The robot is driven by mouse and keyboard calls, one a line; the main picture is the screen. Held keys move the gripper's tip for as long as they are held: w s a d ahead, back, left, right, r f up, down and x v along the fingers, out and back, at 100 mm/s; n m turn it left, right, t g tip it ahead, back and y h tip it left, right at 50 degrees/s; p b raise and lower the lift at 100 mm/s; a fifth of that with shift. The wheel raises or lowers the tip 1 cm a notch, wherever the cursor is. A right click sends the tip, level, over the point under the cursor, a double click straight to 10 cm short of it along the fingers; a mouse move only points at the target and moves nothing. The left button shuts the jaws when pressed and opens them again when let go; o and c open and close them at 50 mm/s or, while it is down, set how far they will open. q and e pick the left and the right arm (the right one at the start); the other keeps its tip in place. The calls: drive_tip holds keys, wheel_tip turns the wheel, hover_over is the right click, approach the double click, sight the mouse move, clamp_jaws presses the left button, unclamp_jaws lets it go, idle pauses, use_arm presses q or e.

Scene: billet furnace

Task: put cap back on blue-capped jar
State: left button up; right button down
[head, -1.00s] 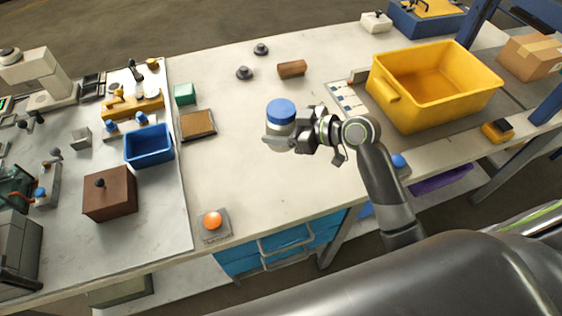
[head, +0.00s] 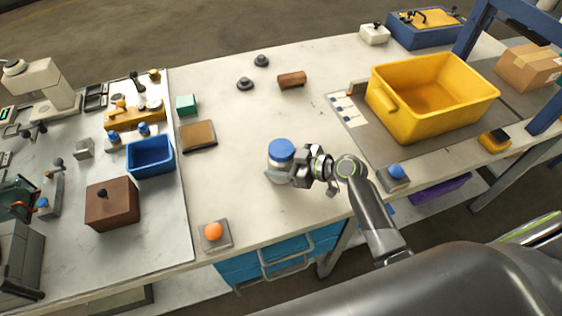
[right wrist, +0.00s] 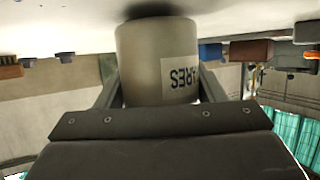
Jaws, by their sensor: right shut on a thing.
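The jar is a pale grey cylinder (head: 276,173) with a blue cap (head: 281,150) over its top in the head view. The cap covers the mouth, and I cannot tell whether it is seated. My right gripper (head: 284,178) is shut on the jar's body from the right side. In the right wrist view the jar's body (right wrist: 145,62) stands between the fingers of my right gripper (right wrist: 158,92), with a dark-lettered label showing upside down. A dark shadow lies at its base, and I cannot tell if it touches the table. My left gripper is out of view.
An orange button (head: 213,232) is near the front edge, and a blue button (head: 396,173) is to the right. A yellow bin (head: 385,95) stands at the right. A brown block (head: 291,80) and a brown pad (head: 198,136) lie farther back. The tabletop around the jar is clear.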

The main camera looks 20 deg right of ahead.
drive_tip(key=shift+f, duration=0.15)
drive_tip(key=shift+f, duration=0.15)
drive_tip(key=shift+c, duration=1.8)
unclamp_jaws()
